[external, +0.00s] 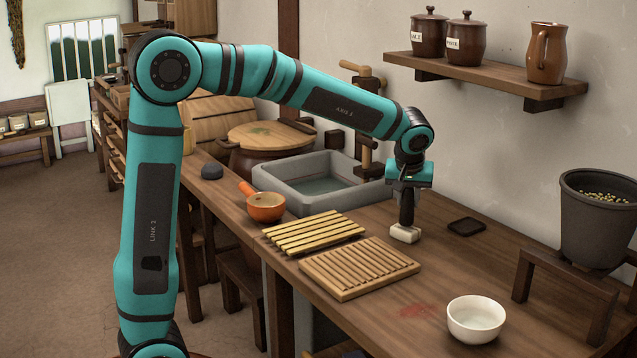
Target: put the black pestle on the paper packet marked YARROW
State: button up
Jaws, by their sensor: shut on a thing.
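My gripper (408,188) is at the right end of the arm, pointing down above the counter. It is shut on the black pestle (407,212), which hangs upright below the jaws. A small pale packet (405,234) lies on the counter directly under the pestle. The pestle's lower end meets the packet in the picture; I cannot tell whether it rests on it or is just above. No marking on the packet can be read from here.
Two slatted wooden racks (360,268) lie left of the packet, with a dark square tile (466,227) to its right. A stone sink (320,185) stands behind and an orange pan (266,207) at the left. A white bowl (476,319) is in front; a grey pot (598,220) stands right.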

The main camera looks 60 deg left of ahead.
jog(key=shift+f, duration=0.4)
jog(key=shift+f, duration=0.1)
jog(key=o, duration=1)
jog(key=v, duration=1.2)
jog(key=shift+r, duration=0.2)
